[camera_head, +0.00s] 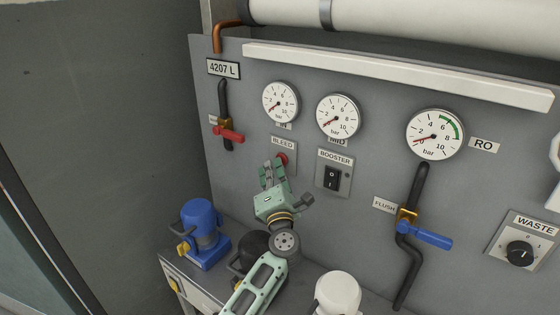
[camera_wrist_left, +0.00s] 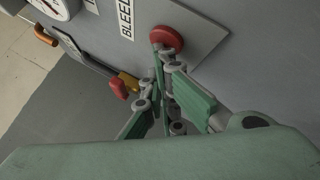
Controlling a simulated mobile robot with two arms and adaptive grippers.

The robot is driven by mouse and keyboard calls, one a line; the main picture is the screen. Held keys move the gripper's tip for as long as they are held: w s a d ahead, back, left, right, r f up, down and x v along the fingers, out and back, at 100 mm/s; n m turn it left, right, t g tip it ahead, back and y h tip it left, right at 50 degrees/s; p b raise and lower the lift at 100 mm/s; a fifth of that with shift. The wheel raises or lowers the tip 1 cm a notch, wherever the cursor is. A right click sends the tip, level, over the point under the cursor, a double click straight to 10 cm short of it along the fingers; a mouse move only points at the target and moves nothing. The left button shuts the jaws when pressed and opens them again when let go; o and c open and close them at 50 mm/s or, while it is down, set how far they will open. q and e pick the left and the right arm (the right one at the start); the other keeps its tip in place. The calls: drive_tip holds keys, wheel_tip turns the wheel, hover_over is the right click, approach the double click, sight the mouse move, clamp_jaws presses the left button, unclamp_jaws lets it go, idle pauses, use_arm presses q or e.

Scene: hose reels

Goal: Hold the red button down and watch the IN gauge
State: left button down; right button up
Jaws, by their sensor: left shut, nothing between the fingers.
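The red button (camera_head: 283,158) sits on the BLEED plate (camera_head: 285,144) of the grey panel. In the left wrist view the red button (camera_wrist_left: 168,39) is a round disc. My left gripper (camera_head: 273,167) is shut and empty, its fingertips at the button and partly covering it. In the left wrist view the fingertips (camera_wrist_left: 160,52) overlap the button's lower left edge. I cannot tell how far the button is pushed in. The IN gauge (camera_head: 280,102) is the leftmost dial; its red needle points lower left, near the low end. Its label is partly hidden.
The MID gauge (camera_head: 338,117) and the RO gauge (camera_head: 435,134) are to the right. A black booster switch (camera_head: 332,178) is close right of my gripper. A red-handled valve (camera_head: 229,134) is at left, a blue-handled valve (camera_head: 425,235) at right.

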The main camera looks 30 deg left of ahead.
use_arm(q)
drive_tip(key=shift+s, duration=0.15)
drive_tip(key=shift+s+p, duration=0.5)
drive_tip(key=shift+s, duration=0.35)
drive_tip(key=shift+a, duration=0.1)
drive_tip(key=s+p, duration=0.2)
drive_tip(key=s, duration=0.3)
drive_tip(key=shift+a, duration=0.2)
drive_tip(key=shift+f, duration=0.1)
